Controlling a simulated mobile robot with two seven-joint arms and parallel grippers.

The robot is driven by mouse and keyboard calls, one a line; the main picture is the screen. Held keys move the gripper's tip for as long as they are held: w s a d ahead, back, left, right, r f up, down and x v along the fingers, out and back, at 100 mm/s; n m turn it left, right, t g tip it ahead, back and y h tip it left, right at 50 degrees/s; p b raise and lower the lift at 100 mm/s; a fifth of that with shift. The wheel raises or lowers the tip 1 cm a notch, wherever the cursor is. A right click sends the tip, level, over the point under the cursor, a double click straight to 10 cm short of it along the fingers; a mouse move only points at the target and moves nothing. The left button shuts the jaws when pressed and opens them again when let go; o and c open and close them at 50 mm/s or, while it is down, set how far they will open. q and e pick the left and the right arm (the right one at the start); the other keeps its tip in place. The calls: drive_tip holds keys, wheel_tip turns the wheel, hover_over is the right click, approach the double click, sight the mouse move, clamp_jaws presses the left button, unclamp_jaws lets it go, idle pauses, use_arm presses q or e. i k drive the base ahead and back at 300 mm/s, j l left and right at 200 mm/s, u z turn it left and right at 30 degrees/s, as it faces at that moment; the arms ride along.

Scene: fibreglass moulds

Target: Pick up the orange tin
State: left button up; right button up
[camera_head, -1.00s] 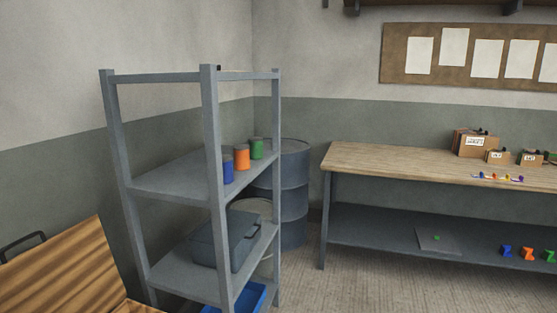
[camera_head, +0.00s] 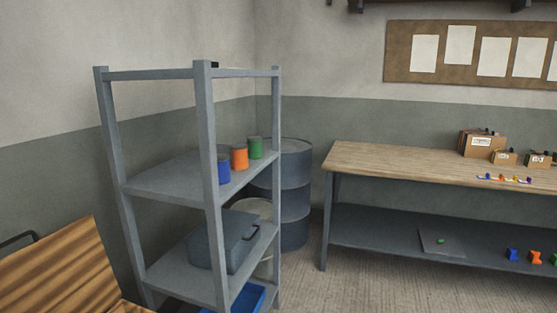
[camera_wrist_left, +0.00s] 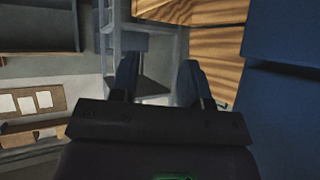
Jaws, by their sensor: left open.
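The orange tin (camera_head: 239,158) stands upright on the upper visible shelf of the grey metal rack (camera_head: 205,140). It is between a blue tin (camera_head: 223,172) at its left and a green tin (camera_head: 255,148) at its right. My left gripper (camera_wrist_left: 158,75) shows in the left wrist view with its two fingers apart and nothing between them. The rack seems to show beyond the fingers there, but no tin can be made out. Neither gripper shows in the head view.
A grey toolbox (camera_head: 222,240) and a blue tray (camera_head: 250,298) are on the lower shelves. A dark drum (camera_head: 295,190) stands behind the rack. A workbench (camera_head: 400,168) with small boxes is at right. A striped wooden surface (camera_head: 60,265) is at lower left. Floor is clear before the bench.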

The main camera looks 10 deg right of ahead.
sight(239, 152)
drive_tip(key=i+l, duration=1.75)
drive_tip(key=i+l+u, duration=0.15)
drive_tip(key=i+l, duration=0.15)
drive_tip(key=i+l+u, duration=0.15)
drive_tip(key=l, duration=0.4)
drive_tip(key=i+u, duration=0.1)
drive_tip(key=u, duration=1.3)
